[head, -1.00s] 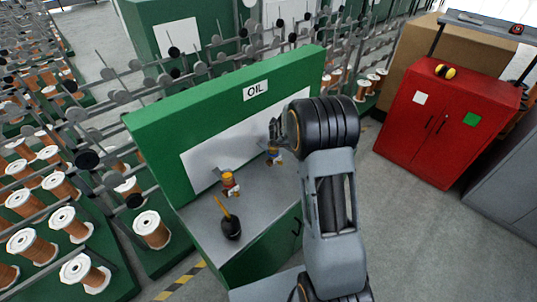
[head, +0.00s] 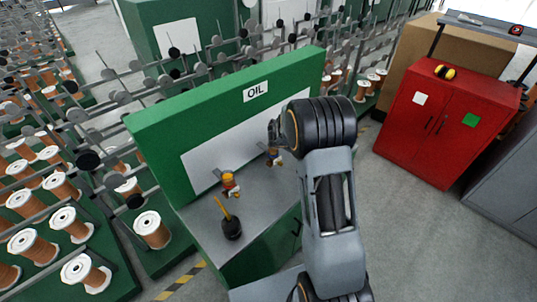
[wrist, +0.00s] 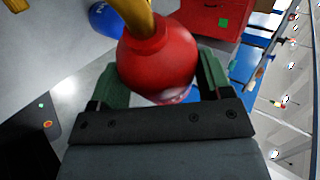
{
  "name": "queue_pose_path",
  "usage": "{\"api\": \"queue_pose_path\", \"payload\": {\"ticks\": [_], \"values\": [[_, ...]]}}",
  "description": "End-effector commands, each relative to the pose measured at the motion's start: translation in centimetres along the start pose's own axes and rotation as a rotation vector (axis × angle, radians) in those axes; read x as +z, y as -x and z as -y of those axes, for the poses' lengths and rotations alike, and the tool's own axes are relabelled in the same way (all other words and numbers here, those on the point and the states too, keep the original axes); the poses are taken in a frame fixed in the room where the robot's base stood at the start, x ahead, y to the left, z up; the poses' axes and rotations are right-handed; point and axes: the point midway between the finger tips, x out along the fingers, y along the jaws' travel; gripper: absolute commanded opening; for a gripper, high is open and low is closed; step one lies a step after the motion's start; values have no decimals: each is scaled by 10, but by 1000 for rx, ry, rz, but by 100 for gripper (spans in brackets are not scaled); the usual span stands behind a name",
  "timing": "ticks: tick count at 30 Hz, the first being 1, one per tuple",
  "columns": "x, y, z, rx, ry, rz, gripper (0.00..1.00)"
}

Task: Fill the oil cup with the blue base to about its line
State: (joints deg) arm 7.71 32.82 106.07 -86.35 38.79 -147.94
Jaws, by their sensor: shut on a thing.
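My gripper (wrist: 158,95) is shut on a red oil can (wrist: 155,55) with a round body. Its yellow spout (wrist: 135,10) runs out of the top of the wrist view. In the head view my arm hides the can and fingertips. The oil cup with the blue base (head: 275,159) is at the white panel of the green oil stand, just left of my wrist; its oil level is too small to read. Another cup with a red base (head: 230,185) is to its left. A blue rounded thing (wrist: 103,18) shows left of the can; I cannot tell what it is.
A black oil can with a yellow spout (head: 232,228) stands on the grey shelf (head: 262,205) of the green stand (head: 160,135). Racks of copper spools (head: 85,272) lie left. A red cabinet (head: 432,125) stands right, with open floor before it.

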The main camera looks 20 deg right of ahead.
Motion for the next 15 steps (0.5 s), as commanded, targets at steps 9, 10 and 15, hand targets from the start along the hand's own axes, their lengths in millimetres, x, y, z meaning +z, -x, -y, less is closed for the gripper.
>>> {"api": "queue_pose_path", "payload": {"ticks": [9,10,15], "values": [[1,2,2,-7,12,-9,36],[1,1,2,-6,10,-8,36],[-2,-8,-8,14,-41,30,36]]}}
